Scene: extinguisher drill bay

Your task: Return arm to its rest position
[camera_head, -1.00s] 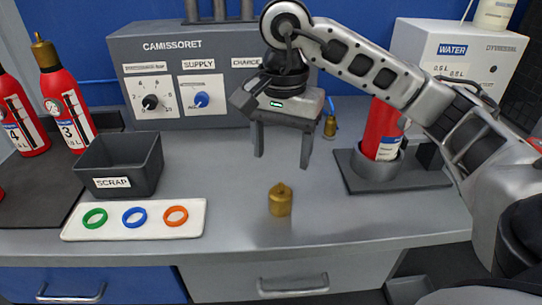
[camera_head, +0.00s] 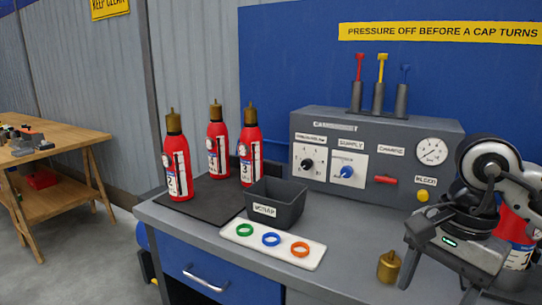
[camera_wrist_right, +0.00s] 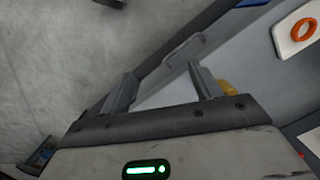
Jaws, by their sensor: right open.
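My right arm shows at the right edge of the head view. Its gripper (camera_head: 438,284) points down over the front right of the bench, open with nothing between its fingers. A brass cap (camera_head: 388,266) stands on the bench just left of the near finger, outside the jaws. In the right wrist view my gripper (camera_wrist_right: 160,70) shows two parted fingers, with the bench edge and a drawer handle beyond; part of the brass cap (camera_wrist_right: 228,88) shows behind the right finger. My left gripper is not in view.
A red extinguisher (camera_head: 514,228) stands partly hidden behind my right arm. A scrap bin (camera_head: 288,203), a white tray (camera_head: 250,243) with green, blue and orange rings, several red extinguishers on a dark mat (camera_head: 215,205), and a grey control panel (camera_head: 400,150) occupy the bench.

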